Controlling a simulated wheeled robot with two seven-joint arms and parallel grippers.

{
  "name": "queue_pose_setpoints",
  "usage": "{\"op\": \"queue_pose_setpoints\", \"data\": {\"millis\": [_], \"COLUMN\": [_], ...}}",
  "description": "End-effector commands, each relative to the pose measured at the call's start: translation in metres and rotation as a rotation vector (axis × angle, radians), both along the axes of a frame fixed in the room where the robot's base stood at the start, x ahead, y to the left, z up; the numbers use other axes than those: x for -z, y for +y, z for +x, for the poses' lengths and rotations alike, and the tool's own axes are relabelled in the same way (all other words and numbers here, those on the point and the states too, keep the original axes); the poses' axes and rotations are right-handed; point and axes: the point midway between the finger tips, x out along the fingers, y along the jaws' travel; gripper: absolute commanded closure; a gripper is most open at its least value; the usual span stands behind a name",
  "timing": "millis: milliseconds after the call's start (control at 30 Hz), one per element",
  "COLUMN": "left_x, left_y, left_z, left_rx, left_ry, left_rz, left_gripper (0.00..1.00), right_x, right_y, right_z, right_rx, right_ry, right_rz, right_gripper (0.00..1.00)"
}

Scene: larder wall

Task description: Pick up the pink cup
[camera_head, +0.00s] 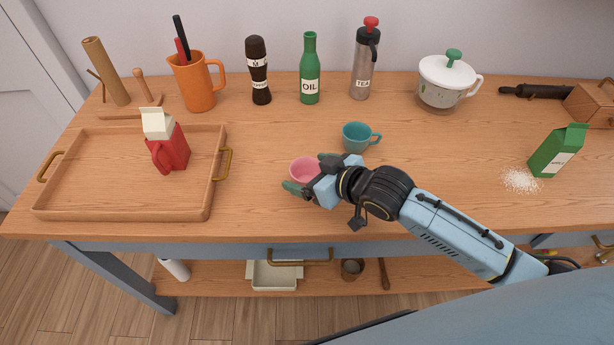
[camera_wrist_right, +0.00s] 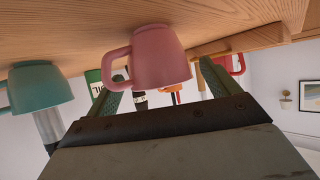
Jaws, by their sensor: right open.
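The pink cup (camera_head: 303,168) stands upright on the wooden counter, left of the teal cup (camera_head: 357,138). My right gripper (camera_head: 309,174) reaches in from the right, low over the counter. Its jaws are open, with one green finger on each side of the pink cup. In the right wrist view the picture is upside down, and the pink cup (camera_wrist_right: 160,57) shows between the open fingers, its handle toward the left. I cannot tell whether a finger touches it. The gripper hides part of the cup in the head view. My left gripper is not in view.
The teal cup also shows in the wrist view (camera_wrist_right: 38,86), close beside. A wooden tray (camera_head: 130,215) with a red mug (camera_head: 171,150) and a carton lies left. Bottles, a flask (camera_head: 362,70) and a white pot (camera_head: 440,90) stand behind. A green carton (camera_head: 556,152) and spilled grains lie right.

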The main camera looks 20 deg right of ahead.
Motion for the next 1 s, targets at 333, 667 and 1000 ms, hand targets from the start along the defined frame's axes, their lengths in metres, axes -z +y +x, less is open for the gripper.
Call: {"op": "queue_pose_setpoints", "data": {"millis": [333, 667, 1000], "left_x": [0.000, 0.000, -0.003], "left_y": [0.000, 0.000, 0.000], "left_z": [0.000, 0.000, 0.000], "left_rx": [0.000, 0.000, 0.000], "left_ry": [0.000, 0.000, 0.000], "left_rz": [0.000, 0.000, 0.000], "left_gripper": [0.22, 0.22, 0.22], "right_x": [0.002, 0.002, -0.012], "right_y": [0.002, 0.002, 0.002], "right_z": [0.004, 0.004, 0.004], "right_rx": [0.000, 0.000, -0.001], "right_ry": [0.000, 0.000, -0.003], "right_rz": [-0.001, -0.001, 0.000], "right_gripper": [0.19, 0.61, 0.61]}}
